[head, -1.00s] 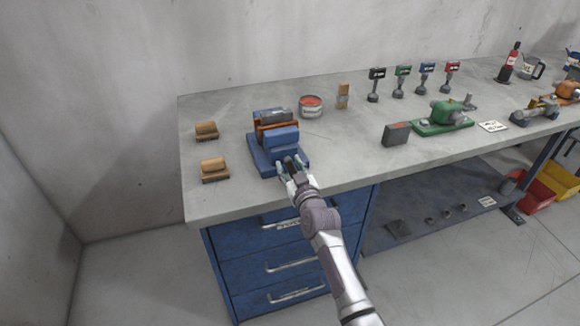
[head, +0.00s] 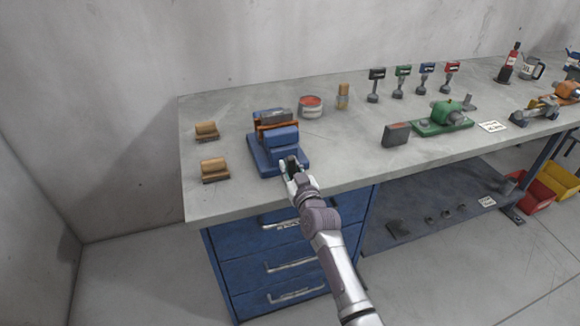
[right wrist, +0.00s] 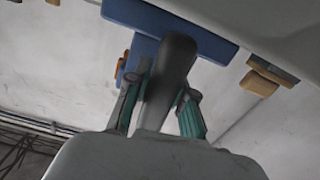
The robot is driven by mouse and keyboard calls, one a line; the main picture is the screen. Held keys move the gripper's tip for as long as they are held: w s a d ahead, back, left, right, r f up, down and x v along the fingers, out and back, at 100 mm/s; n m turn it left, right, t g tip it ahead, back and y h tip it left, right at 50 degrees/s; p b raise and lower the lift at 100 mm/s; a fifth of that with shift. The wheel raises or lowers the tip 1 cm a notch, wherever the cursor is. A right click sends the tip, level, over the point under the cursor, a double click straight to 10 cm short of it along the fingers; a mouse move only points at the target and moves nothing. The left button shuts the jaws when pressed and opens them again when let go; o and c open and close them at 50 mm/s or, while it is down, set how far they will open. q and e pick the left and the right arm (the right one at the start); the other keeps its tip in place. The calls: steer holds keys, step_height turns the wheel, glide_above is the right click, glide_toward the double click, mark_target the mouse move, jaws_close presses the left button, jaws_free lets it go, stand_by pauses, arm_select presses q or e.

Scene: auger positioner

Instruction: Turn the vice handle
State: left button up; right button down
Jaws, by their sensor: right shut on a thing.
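The blue vice (head: 281,138) stands near the left front of the workbench, with orange-brown blocks and a grey piece at its jaws. Its dark handle (right wrist: 172,68) is at the front side of the vice. My right gripper (head: 290,170) reaches in from the front and is shut on the handle. In the right wrist view, the teal-padded fingers of my right gripper (right wrist: 160,105) lie on both sides of the handle, below the blue vice body (right wrist: 190,25). The fingers partly hide the handle in the head view. My left gripper is not in view.
Two wooden blocks (head: 214,166) lie left of the vice on the grey bench (head: 340,145). A round tin (head: 311,106) stands behind it. A dark box (head: 397,134) and a green vice-like device (head: 443,118) are to the right. Blue drawers (head: 285,265) sit below.

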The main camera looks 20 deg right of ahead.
steer(key=m, duration=0.3)
steer(key=shift+f+p, duration=0.1)
steer(key=shift+p, duration=0.2)
steer(key=m, duration=0.3)
steer(key=shift+m, duration=0.4)
steer(key=m, duration=0.3)
steer(key=shift+p, duration=0.3)
steer(key=shift+m, duration=1.6)
steer(key=c, duration=1.1)
jaws_free()
